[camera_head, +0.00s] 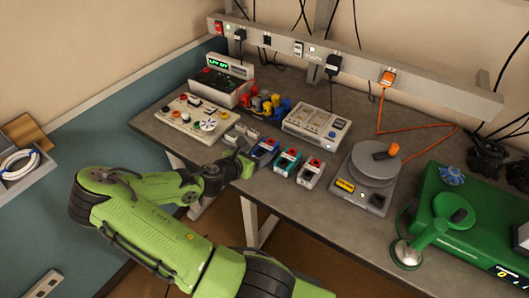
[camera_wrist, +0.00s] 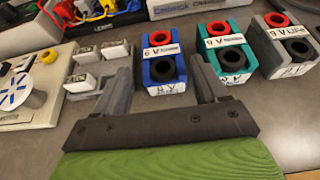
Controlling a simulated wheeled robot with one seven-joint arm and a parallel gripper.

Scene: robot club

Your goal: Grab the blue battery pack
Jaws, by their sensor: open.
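The blue battery pack (camera_wrist: 165,69) stands on the grey table in the wrist view, with a red and a black round terminal on top and a "6 V" label. It also shows in the head view (camera_head: 264,150), at the left of a row of three packs. My gripper (camera_wrist: 160,85) is open and empty, its fingers spread on either side of the blue pack's near end as the picture shows it. Whether the fingers touch anything is unclear. In the head view my gripper (camera_head: 241,160) is just left of the pack, partly hidden by my wrist.
A teal 9 V pack (camera_wrist: 223,58) stands close right of the blue one, near my right finger. A grey pack (camera_wrist: 283,45) is beyond it. Small grey-white blocks (camera_wrist: 84,72) sit by my left finger. A turntable device (camera_head: 363,175) stands further right.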

